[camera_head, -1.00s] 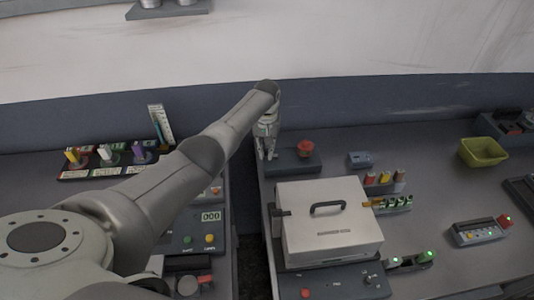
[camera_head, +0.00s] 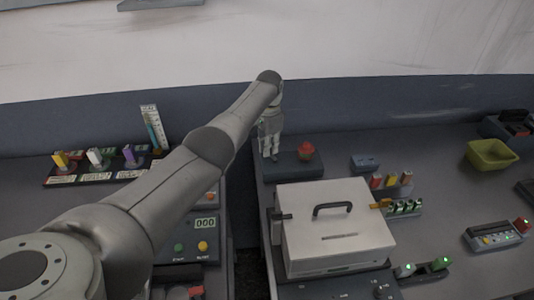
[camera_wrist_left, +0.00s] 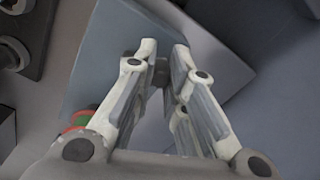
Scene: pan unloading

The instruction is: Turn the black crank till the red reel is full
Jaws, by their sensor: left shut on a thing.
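The red reel (camera_head: 306,151) stands on a dark grey base (camera_head: 296,166) at the back edge of the right-hand counter. My left gripper (camera_head: 270,153) points down at the left end of this base, to the left of the reel. In the left wrist view its fingers are closed on a small dark knob, which I take as the handle of the black crank (camera_wrist_left: 161,74). The rest of the crank is hidden. The reel shows partly behind a finger in the left wrist view (camera_wrist_left: 82,118), red with some green. How full it is cannot be told. My right gripper is not in view.
A silver box with a black handle (camera_head: 334,240) stands in front of the base. A small blue-grey box (camera_head: 364,163) and a yellow-green bin (camera_head: 492,154) are to the right. A gap separates the two counters. The left counter has a rack of coloured pieces (camera_head: 100,170).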

